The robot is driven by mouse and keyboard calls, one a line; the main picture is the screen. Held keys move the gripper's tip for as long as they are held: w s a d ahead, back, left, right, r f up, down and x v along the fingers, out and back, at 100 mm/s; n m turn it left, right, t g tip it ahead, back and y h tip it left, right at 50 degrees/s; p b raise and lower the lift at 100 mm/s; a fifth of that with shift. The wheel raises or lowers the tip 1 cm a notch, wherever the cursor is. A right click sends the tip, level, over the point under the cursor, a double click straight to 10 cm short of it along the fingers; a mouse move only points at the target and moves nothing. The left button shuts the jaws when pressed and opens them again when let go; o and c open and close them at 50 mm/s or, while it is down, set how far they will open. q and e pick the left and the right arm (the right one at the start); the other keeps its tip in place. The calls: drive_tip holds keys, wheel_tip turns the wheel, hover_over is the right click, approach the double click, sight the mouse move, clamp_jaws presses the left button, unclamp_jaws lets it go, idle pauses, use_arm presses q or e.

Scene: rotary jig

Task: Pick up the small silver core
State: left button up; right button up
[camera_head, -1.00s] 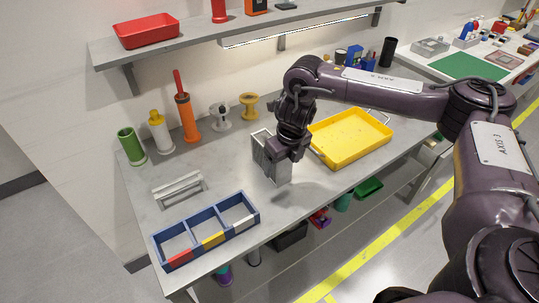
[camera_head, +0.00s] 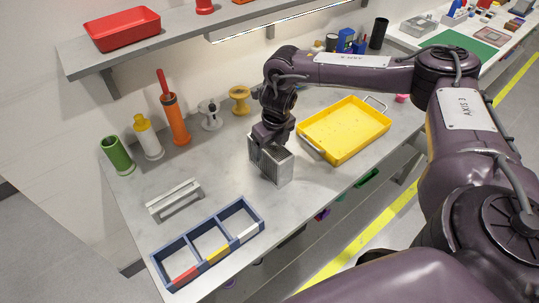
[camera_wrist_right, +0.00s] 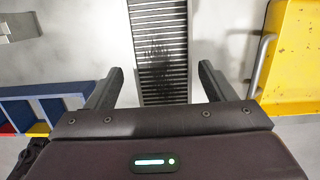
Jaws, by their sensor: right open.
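The silver core, a finned grey block (camera_head: 277,165), stands on the grey bench left of the yellow tray. My right gripper (camera_head: 268,145) is just above and behind it, hiding part of its top. In the right wrist view the core (camera_wrist_right: 160,50) is a ribbed strip running away from me. The open right gripper (camera_wrist_right: 161,78) has a finger on either side of this strip, with gaps on both sides. I cannot tell how far the fingertips are above it. My left gripper is not in view.
The yellow tray (camera_head: 336,157) is close on the right. A blue three-part bin (camera_head: 187,241) and a silver handled bracket (camera_head: 172,199) lie left of the core. Several spools and bottles, including an orange one (camera_head: 174,120), stand along the wall under the shelf (camera_head: 190,38).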

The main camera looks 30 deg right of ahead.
drive_tip(key=f, duration=0.1)
drive_tip(key=w+f, duration=0.1)
drive_tip(key=f, duration=0.1)
drive_tip(key=shift+d+f+p, duration=0.15)
drive_tip(key=shift+f+p, duration=0.1)
drive_tip(key=shift+p, duration=0.15)
drive_tip(key=shift+w+f, duration=0.1)
drive_tip(key=shift+f, duration=0.05)
drive_tip(key=c, duration=1.2)
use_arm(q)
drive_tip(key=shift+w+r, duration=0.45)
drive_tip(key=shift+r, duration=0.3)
use_arm(e)
drive_tip(key=shift+c, duration=0.4)
